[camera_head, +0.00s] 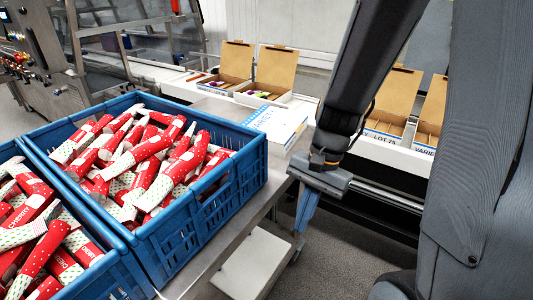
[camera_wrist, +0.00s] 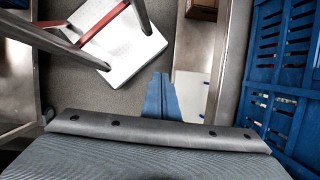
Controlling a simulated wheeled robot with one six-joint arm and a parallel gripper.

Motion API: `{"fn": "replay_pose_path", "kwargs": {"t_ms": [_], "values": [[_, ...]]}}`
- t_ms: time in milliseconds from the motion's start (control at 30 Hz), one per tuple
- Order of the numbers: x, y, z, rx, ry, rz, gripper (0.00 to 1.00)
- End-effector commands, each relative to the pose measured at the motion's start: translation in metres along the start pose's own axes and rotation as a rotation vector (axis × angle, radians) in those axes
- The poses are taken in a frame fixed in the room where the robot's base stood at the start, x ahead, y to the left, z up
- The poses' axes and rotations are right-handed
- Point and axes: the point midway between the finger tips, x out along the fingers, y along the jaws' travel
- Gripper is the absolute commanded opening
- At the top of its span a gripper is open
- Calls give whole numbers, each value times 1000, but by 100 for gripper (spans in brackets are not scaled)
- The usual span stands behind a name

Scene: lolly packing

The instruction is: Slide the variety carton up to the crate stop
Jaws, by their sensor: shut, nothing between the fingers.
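The variety carton (camera_head: 276,124), white and flat with blue lettering, lies closed on the steel bench (camera_head: 213,104) behind the near blue crate (camera_head: 205,222) in the head view. A gap of bare steel shows between carton and crate. My gripper (camera_head: 299,232) points down beside the bench's right edge, apart from the carton and nearer to me. Its blue fingers are shut and empty; they also show in the wrist view (camera_wrist: 160,76). I cannot make out a separate crate stop. The carton is not clearly seen in the wrist view.
Another blue crate (camera_head: 95,283) stands at the left; both crates hold red-and-white wrapped lollies. Open brown-lidded cartons (camera_head: 273,72) stand along the line behind. A pale panel (camera_head: 249,264) lies low by the bench. The crate wall (camera_wrist: 284,62) fills the wrist view's right side.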

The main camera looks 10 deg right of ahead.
Motion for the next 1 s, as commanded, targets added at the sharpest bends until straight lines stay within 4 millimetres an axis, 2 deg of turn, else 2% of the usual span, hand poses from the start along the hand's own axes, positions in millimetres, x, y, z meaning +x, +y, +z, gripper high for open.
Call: {"fn": "replay_pose_path", "kwargs": {"t_ms": [33,100,167,267,367,400,500,600,733,867,1000], "values": [[11,-7,-2,206,-101,-27,0],[18,-24,-1,505,-256,-67,0],[20,-42,-5,751,-396,-96,0],[16,-75,-23,1138,-652,-136,0],[6,-106,-58,1476,-935,-164,0],[0,-116,-75,1589,-1049,-172,0],[-14,-131,-119,1806,-1322,-183,0],[-28,-134,-162,1947,-1568,-187,0],[-39,-130,-203,2035,-1802,-185,0],[-45,-129,-220,2060,-1909,-182,0],[-46,-141,-220,2063,-1924,-177,0]]}}
